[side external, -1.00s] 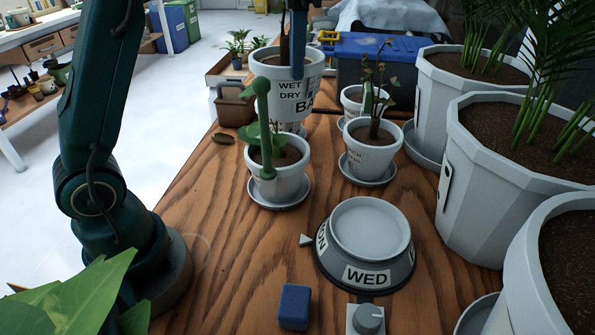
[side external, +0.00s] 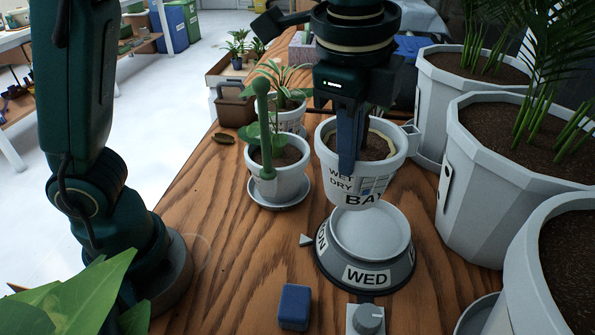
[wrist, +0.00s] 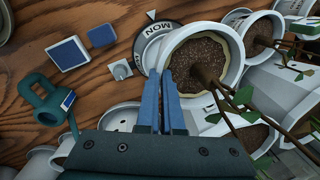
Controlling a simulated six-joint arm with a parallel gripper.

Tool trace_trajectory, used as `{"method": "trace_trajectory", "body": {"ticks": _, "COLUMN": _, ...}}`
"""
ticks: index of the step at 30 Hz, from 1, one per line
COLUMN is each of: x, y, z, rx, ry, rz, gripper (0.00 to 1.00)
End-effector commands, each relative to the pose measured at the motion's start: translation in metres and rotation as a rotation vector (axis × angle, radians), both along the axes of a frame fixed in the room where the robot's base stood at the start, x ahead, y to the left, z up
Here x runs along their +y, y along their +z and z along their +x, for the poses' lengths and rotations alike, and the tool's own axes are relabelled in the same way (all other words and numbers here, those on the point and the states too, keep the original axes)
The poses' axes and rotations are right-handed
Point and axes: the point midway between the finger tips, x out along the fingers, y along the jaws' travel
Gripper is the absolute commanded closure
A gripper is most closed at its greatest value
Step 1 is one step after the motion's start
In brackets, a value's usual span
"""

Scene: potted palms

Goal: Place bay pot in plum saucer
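The bay pot (side external: 340,196) is a white tapered pot with soil and black lettering, "WET", "DRY" and a cut-off "BA". My gripper (side external: 348,165) is shut on its rim from above; in the wrist view the blue fingers (wrist: 160,75) meet at the rim of the pot (wrist: 238,62). The pot appears held up, overlapping the back of the round day dial in the side view. Its plant is mostly hidden by my gripper. I cannot identify a plum saucer by any label. The saucer in plain view (side external: 290,204) holds a smaller white pot.
The small pot (side external: 275,186) with a green stake stands left of the bay pot. The day dial (side external: 372,232) is below, with a blue block (side external: 294,307) and a knob box (side external: 366,319) in front. Large white planters (side external: 475,200) crowd the right.

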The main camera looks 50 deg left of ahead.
Motion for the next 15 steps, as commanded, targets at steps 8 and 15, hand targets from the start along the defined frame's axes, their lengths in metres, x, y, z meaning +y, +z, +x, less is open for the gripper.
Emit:
{"method": "trace_trajectory", "body": {"ticks": 8, "x": -0.032, "y": -0.019, "z": -0.002, "rx": -0.003, "ry": 0.001, "rz": 0.0, "gripper": 1.0}}
{"method": "trace_trajectory", "body": {"ticks": 15, "x": -0.032, "y": -0.042, "z": -0.003, "rx": 0.001, "ry": 0.003, "rz": 0.001, "gripper": 1.0}}
